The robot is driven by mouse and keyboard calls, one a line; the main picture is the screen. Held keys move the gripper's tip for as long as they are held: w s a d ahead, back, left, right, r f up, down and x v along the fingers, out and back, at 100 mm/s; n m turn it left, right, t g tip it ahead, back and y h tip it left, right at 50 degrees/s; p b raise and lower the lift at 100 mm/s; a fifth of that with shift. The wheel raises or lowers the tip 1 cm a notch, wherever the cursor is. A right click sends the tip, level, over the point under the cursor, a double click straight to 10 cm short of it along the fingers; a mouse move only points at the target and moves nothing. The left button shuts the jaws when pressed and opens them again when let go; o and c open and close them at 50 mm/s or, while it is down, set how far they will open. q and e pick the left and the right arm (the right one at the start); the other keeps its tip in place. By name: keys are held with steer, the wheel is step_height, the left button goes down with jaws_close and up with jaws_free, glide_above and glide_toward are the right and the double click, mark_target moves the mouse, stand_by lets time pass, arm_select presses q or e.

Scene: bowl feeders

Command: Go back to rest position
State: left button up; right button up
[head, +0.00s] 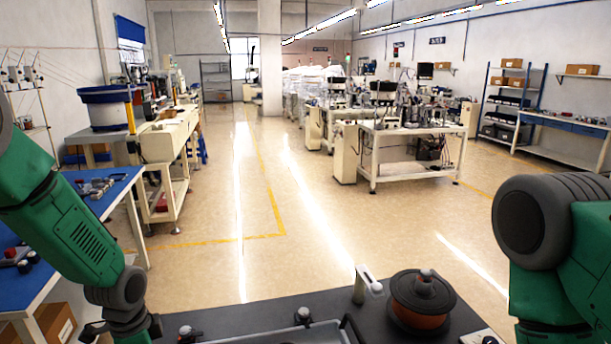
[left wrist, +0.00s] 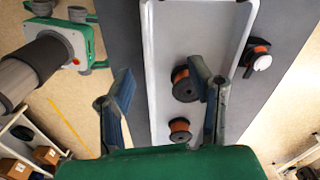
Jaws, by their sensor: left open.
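My left arm comes in from the left in the head view, with its wrist low at the bottom left, left of the dark work surface (head: 240,312). In the left wrist view my left gripper (left wrist: 160,72) is open, its two fingers spread wide with nothing between them. Below it are a long grey tray (left wrist: 165,35) and two dark spools with copper-coloured windings, a larger spool (left wrist: 185,85) and a smaller spool (left wrist: 180,130). My right arm shows at the right edge of the head view; its gripper is out of frame.
A blue-topped bench (head: 110,200) with small parts is close at left. Machine tables (head: 415,130) and shelves stand further back. The floor between is clear.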

arm_select(q)
steer(key=s+d+f+n, duration=0.1)
steer(key=s+f+n, duration=0.2)
steer(key=s+f, duration=0.35)
steer(key=s+d+f+n, duration=0.2)
steer(key=s+f+n, duration=0.2)
steer(key=s, duration=0.5)
steer(key=s+a+n, duration=0.1)
steer(key=s+n, duration=0.5)
steer(key=s, duration=0.9)
steer(key=w+f+b, duration=0.3)
steer(key=f+b, duration=0.9)
steer(key=b, duration=0.1)
steer(key=shift+d+f+m+t, duration=0.25)
steer(key=shift+d+m+t, duration=0.05)
steer(key=shift+d, duration=0.1)
arm_select(e)
step_height(320, 180, down, 13)
steer(key=shift+w, duration=0.25)
arm_select(q)
steer(key=shift+w, duration=0.1)
steer(key=shift+w, duration=0.1)
